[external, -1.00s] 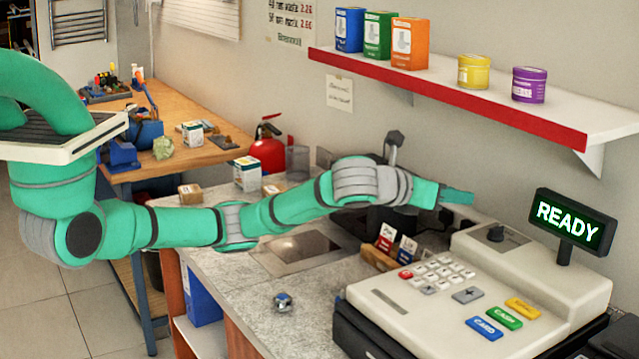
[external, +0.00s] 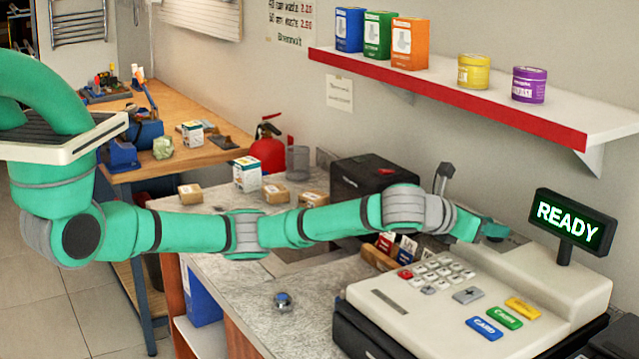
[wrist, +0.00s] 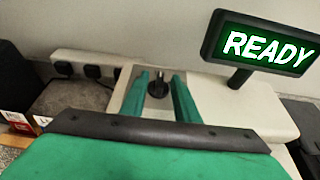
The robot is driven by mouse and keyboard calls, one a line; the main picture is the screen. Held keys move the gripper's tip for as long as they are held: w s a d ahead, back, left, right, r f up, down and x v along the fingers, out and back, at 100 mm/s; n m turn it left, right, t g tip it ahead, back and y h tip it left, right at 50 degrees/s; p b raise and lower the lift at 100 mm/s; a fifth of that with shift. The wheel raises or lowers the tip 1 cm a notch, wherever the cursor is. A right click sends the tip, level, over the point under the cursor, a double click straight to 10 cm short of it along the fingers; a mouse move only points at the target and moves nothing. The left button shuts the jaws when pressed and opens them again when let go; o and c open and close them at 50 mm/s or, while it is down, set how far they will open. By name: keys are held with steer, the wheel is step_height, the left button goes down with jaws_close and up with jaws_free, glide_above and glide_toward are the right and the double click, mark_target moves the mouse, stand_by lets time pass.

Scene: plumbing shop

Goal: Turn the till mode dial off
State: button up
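The till (external: 400,298) is a cream cash register on the counter at the right of the external view. Its display (external: 566,224) reads READY in green; it also shows in the wrist view (wrist: 262,48). The black mode dial (wrist: 158,82) stands on a grey plate at the till's back left, seen between and beyond my fingers in the wrist view. In the external view my gripper hides the dial. My gripper (external: 494,231) is at the dial's place there. In the wrist view the two green fingers (wrist: 160,84) are apart, one each side of the dial, with gaps showing.
A black printer (external: 362,180) stands behind my forearm. Small cards in a wooden holder (external: 380,256) sit left of the till. A red-edged shelf (external: 470,98) with tins and boxes hangs above. A small metal item (external: 283,301) lies on the counter.

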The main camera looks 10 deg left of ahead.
steer(key=shift+w+d, duration=0.15)
jaws_close()
steer(key=shift+f, duration=0.1)
steer(key=shift+n+t, duration=0.3)
steer(key=n+y, duration=0.1)
steer(key=t+y, duration=0.1)
steer(key=n+y, duration=0.1)
steer(key=shift+s+d+n+t, duration=0.3)
steer(key=shift+s+t, duration=0.05)
steer(key=shift+t, duration=0.05)
steer(key=n+t+y, duration=0.1)
steer(key=n+y, duration=0.1)
steer(key=y, duration=0.1)
steer(key=shift+d+n, duration=0.15)
steer(key=shift+n, duration=0.25)
steer(key=shift+d+f+n+y, duration=0.1)
steer(key=shift+d+n+y, duration=0.05)
steer(key=shift+n+y, duration=1.1)
steer(key=shift+d+f+n+y, duration=0.1)
steer(key=shift+d+n+y, duration=0.05)
steer(key=shift+n+y, duration=1.1)
steer(key=shift+y, duration=0.7)
